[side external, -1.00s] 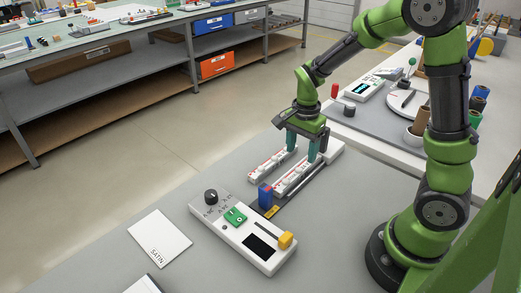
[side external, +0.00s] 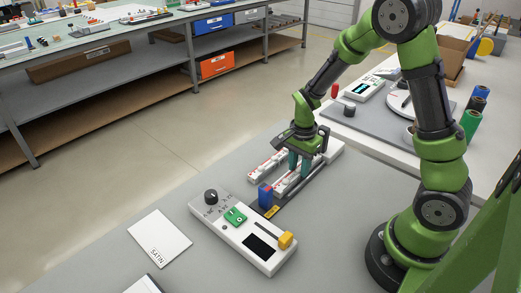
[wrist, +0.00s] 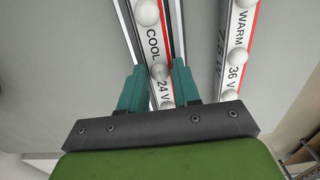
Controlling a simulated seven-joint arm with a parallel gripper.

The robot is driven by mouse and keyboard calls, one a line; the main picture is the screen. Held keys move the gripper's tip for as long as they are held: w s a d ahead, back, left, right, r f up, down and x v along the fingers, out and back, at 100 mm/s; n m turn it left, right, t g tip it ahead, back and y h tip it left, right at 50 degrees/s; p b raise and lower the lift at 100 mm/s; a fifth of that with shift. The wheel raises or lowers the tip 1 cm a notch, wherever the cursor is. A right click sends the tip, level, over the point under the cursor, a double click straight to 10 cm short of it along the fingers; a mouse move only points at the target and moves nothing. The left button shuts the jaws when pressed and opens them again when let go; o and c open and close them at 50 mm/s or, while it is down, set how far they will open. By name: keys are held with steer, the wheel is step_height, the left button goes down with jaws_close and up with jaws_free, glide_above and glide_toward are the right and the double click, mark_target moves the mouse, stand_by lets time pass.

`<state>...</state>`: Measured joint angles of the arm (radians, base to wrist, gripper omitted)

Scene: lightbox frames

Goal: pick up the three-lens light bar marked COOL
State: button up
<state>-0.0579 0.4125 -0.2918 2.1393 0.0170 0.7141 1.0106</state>
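The light bar marked COOL (wrist: 154,45) is white with a red edge, round pale lenses and the print 24 V. It runs between the teal fingers of my gripper (wrist: 160,85), which sit against its two sides; the gripper appears shut on it. In the side external view my gripper (side external: 299,168) is down over the right-hand bar (side external: 284,187), which looks still low at the table. A similar bar marked WARM, 36 V (wrist: 240,35) lies to the right in the wrist view, apart from the fingers.
A white control box (side external: 243,236) with a knob, green switch and yellow slider stands in front of the bars. A blue block (side external: 265,196) stands near their front ends. A SATIN card (side external: 160,239) lies at left. Bare grey table (side external: 205,185) lies left of the bars.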

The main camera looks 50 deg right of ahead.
jaws_close()
